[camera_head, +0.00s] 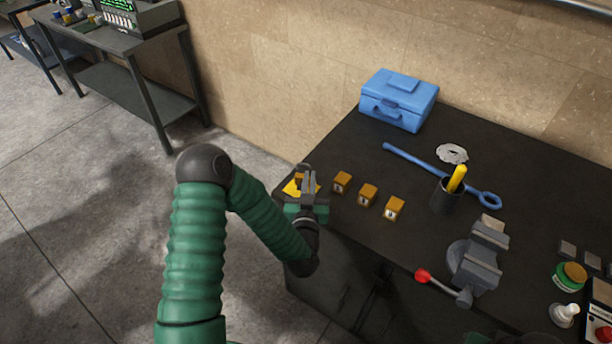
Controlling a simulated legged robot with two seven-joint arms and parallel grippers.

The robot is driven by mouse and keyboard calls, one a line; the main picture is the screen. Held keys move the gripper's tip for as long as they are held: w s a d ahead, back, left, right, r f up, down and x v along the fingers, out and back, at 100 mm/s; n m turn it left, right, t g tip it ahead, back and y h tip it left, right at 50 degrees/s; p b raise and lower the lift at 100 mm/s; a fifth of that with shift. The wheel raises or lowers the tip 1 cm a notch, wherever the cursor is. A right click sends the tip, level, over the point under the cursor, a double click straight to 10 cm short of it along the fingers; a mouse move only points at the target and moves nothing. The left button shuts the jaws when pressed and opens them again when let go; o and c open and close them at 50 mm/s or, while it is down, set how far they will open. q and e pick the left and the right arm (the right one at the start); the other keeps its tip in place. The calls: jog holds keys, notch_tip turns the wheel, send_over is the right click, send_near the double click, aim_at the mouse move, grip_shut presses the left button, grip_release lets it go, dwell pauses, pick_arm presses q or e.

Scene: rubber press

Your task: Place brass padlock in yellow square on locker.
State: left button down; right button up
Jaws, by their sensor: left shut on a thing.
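My left gripper (306,178) reaches over the left edge of the dark locker top (350,140). It is shut on a brass padlock (299,178), which is mostly hidden by the fingers. A yellow square (289,188) shows partly around and below the gripper at this edge. I cannot tell whether the padlock touches it. Three more brass padlocks, left (342,183), middle (368,195) and right (394,208), stand in a slanting row to the right of the gripper.
A blue toolbox (398,100) stands at the back by the wall. A blue wrench (430,167), dark cup (446,194) and grey vise (477,260) with a red-knobbed handle lie to the right of the padlocks. The top behind the padlock row is clear.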

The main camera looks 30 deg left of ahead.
pick_arm(q)
jog(key=x, duration=0.3)
jog(key=shift+s+a+f, duration=0.1)
jog(key=shift+a, duration=0.15)
notch_tip(320, 180, down, 3)
jog(key=shift+d+f, duration=0.1)
jog(key=shift+d, duration=0.05)
jog(key=shift+f, duration=0.15)
pick_arm(e)
jog(key=shift+d+r, duration=0.2)
jog(key=shift+d, duration=0.1)
pick_arm(q)
jog(key=c, duration=1.6)
grip_release()
jog(key=shift+a, duration=0.25)
jog(key=shift+c, duration=0.2)
jog(key=shift+o, duration=0.2)
jog(key=shift+d, duration=0.2)
